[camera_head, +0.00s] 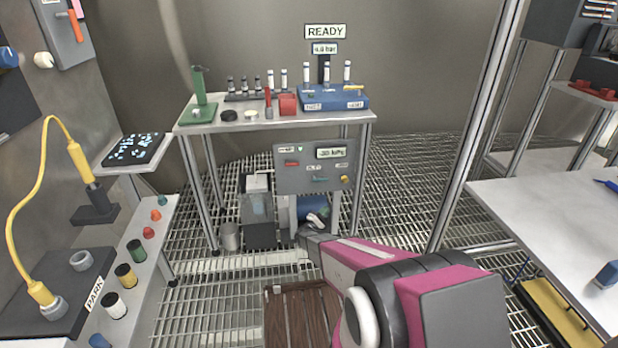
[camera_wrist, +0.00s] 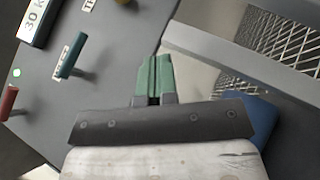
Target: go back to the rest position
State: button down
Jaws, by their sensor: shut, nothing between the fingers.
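My gripper (camera_wrist: 155,75) shows in the wrist view with its two green fingertips together and nothing between them. It is in front of a grey control panel (camera_wrist: 110,80), with a teal lever (camera_wrist: 72,55) to its left and a red lever (camera_wrist: 8,103) at the left edge. In the head view my pink and grey arm reaches from the lower right toward the grey panel (camera_head: 300,181) under the back table. The gripper's fingertips cannot be made out there.
The back table (camera_head: 235,125) bears a green stand (camera_head: 198,92), a red box (camera_head: 288,104) and a blue rack (camera_head: 332,100). A white table (camera_head: 560,235) is at right. Grating floor (camera_head: 405,170) is clear between.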

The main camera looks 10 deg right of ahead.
jog(key=s+d+r+m+g+y, duration=0.2)
jog(key=s+d+r+m+g, duration=0.15)
jog(key=s+r+g, duration=0.4)
jog(key=s+d+r+m+g+y, duration=0.25)
jog(key=s+r+m+g, duration=0.3)
jog(key=s, duration=0.35)
jog(key=s+a+r+m+y, duration=0.1)
jog(key=s+a+r+y, duration=0.5)
jog(key=s+y, duration=0.1)
jog(key=s+a+r+m+g+y, duration=0.1)
jog(key=s+a+r+y, duration=0.5)
jog(key=s, duration=0.4)
jog(key=shift+s+r+y, duration=0.25)
jog(key=shift+r+y, duration=0.1)
jog(key=shift+r, duration=0.15)
